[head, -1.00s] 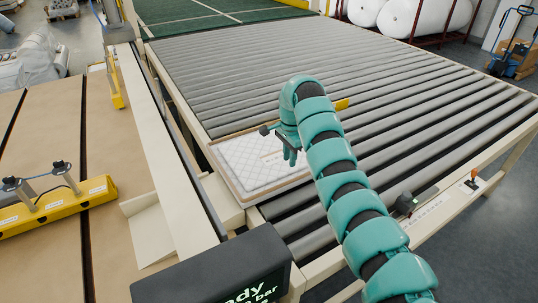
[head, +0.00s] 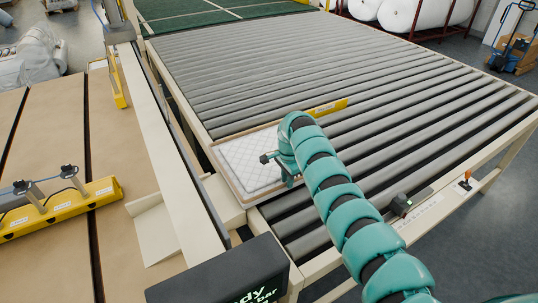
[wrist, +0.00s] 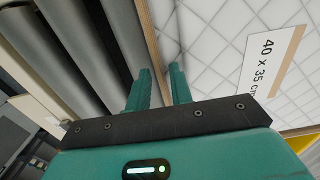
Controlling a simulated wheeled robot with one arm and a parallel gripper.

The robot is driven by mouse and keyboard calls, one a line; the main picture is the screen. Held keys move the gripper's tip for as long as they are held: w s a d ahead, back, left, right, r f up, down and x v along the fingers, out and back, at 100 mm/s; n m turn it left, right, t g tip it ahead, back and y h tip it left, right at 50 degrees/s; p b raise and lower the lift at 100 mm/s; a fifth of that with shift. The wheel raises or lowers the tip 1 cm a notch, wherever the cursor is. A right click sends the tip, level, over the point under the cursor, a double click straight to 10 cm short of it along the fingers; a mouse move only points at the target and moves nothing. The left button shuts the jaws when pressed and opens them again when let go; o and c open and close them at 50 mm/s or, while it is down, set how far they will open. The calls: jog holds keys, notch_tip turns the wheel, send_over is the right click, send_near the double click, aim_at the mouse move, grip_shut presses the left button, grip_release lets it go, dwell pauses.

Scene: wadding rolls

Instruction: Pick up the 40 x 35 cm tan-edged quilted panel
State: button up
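The quilted panel (head: 240,158), white with a tan edge, lies flat on the near left corner of the roller table. In the wrist view its white diamond stitching (wrist: 215,45) fills the right side, with a label (wrist: 272,60) reading 40 x 35 cm. My gripper (head: 286,180) is over the panel's right side in the head view, and my arm hides part of that side. In the wrist view my gripper's fingers (wrist: 162,72) are apart, with the panel's tan edge in line between them.
Grey rollers (head: 330,80) extend beyond and right of the panel. A yellow bar (head: 328,107) lies on them behind my arm. A dark display box (head: 215,275) stands in front, and a cream rail (head: 150,140) runs along the left.

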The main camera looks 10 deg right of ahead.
jog(key=shift+c, duration=0.4)
grip_shut()
jog(key=shift+r, duration=0.1)
notch_tip(320, 180, up, 18)
jog(key=b, duration=0.5)
dwell(0.3)
